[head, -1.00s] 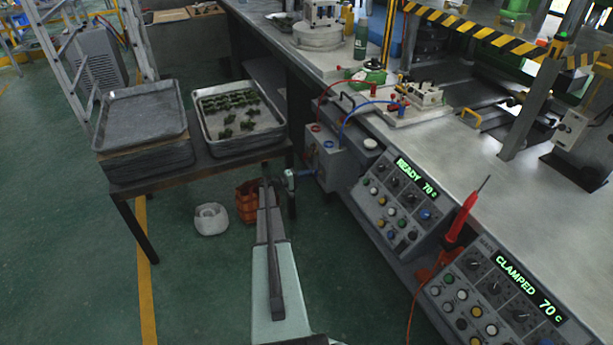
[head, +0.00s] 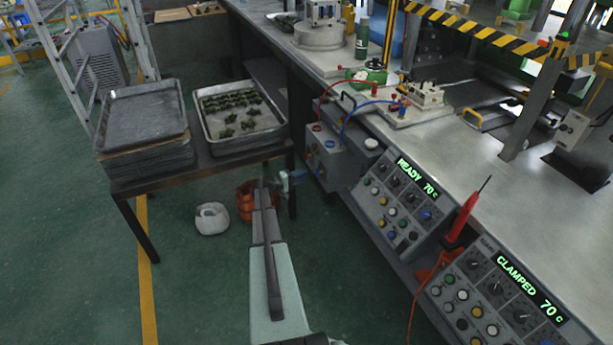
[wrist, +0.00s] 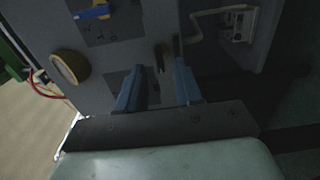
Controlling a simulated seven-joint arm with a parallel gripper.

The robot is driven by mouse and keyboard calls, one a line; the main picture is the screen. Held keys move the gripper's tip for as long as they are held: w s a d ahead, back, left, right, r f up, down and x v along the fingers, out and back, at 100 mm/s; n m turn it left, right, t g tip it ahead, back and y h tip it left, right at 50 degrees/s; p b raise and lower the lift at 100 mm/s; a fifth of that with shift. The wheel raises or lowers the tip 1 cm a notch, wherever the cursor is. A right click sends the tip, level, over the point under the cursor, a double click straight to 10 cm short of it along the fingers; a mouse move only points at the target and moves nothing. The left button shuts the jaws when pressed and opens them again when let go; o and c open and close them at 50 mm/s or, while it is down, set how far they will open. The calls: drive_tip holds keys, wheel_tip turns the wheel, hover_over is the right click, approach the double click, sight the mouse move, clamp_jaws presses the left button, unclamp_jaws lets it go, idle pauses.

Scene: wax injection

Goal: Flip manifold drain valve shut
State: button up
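The manifold box (head: 326,160) is grey, with a red and a blue hose, and stands at the near left end of the bench. My gripper (head: 306,174) is low at its left side, fingers pointing at the box. In the wrist view my gripper (wrist: 168,55) has its two blue-lit fingers apart, in front of a grey panel (wrist: 115,50). A blue lever (wrist: 92,12) lies nearly level on a dark plate, up and left of the fingers. Dark narrow shapes show at the fingertips; I cannot tell whether one is a valve handle. Which lever is the drain valve is unclear.
A round brass-rimmed fitting (wrist: 70,67) is left of the fingers. A table with stacked trays (head: 145,120) and a tray of green parts (head: 240,112) stands close left of my gripper. Control panels (head: 395,205) run along the bench to the right. An orange container (head: 245,203) is on the floor.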

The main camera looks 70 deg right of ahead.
drive_tip(key=v, duration=1.1)
idle(0.4)
